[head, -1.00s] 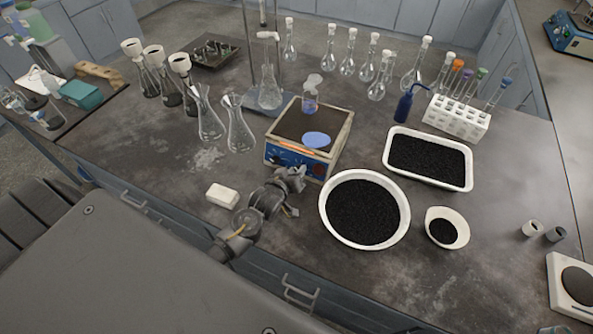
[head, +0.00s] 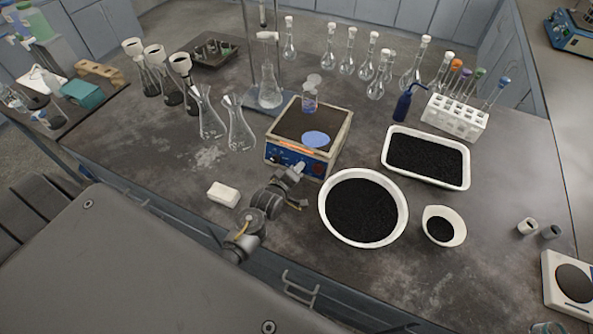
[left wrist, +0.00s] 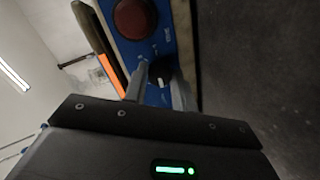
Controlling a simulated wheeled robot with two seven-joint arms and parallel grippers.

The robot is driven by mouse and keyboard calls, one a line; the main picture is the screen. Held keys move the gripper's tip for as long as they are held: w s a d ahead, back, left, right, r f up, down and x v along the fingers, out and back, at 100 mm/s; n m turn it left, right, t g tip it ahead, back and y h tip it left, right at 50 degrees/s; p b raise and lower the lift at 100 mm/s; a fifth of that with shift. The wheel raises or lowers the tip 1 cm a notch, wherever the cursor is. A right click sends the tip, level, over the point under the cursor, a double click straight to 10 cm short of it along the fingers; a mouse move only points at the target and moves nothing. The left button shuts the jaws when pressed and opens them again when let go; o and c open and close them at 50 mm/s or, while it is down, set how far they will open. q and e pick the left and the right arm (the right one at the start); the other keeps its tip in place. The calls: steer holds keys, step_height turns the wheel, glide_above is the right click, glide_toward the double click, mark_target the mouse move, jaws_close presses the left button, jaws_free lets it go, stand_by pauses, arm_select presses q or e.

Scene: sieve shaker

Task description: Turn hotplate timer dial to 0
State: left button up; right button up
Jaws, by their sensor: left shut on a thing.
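The hotplate (head: 288,126) is a box with a dark top and a blue front panel, standing mid-bench in the head view. Its front panel (left wrist: 159,42) fills the upper middle of the left wrist view, with a large red round knob (left wrist: 133,18). A small dark dial (left wrist: 163,74) sits below that knob in the picture. My left gripper (head: 297,169) is at the front panel, and its fingers (left wrist: 161,84) are on either side of the dial, shut on it. The fingers partly hide the dial, and I cannot read its setting. My right gripper is not in view.
A blue disc (head: 316,139) and a small bottle (head: 310,98) are on the hotplate. Flasks (head: 240,132) stand to its left. A round bowl of black grains (head: 362,209) is close on the right. A white block (head: 223,194) lies left of my arm.

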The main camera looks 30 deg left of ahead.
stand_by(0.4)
arm_select(q)
steer(key=o, duration=1)
steer(key=shift+s, duration=0.4)
steer(key=b+v, duration=0.2)
steer(key=v, duration=0.8)
steer(key=shift+r, duration=0.15)
